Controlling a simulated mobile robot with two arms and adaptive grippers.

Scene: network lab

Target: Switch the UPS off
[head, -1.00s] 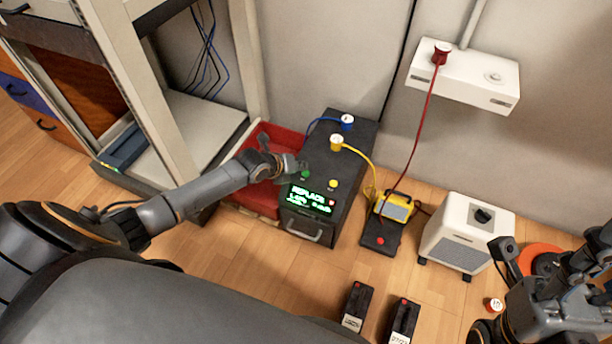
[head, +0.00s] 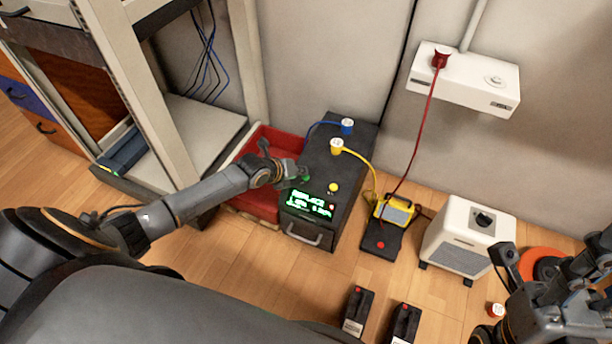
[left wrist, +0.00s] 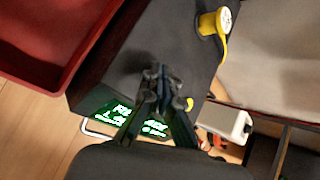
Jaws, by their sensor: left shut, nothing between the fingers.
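The UPS (head: 338,165) is a dark box on the floor with a lit green display (head: 311,204) reading "REPLACE" on its front. A green button (head: 305,179) and a yellow button (head: 333,187) are on its top near the front edge. My left gripper (head: 302,172) is shut and empty, its tips at the green button and partly covering it. Whether they touch or press it I cannot tell. In the left wrist view the shut fingers (left wrist: 160,76) point at the UPS top and hide the green button. My right gripper (head: 540,290) is at the lower right; its fingers are unclear.
A red bin (head: 262,202) stands left of the UPS, beside a rack. Blue (head: 347,126) and yellow (head: 337,146) plugs sit on the UPS top. Right of it are a yellow device (head: 396,211) and a white box (head: 465,235). Two dark packs (head: 357,312) lie in front.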

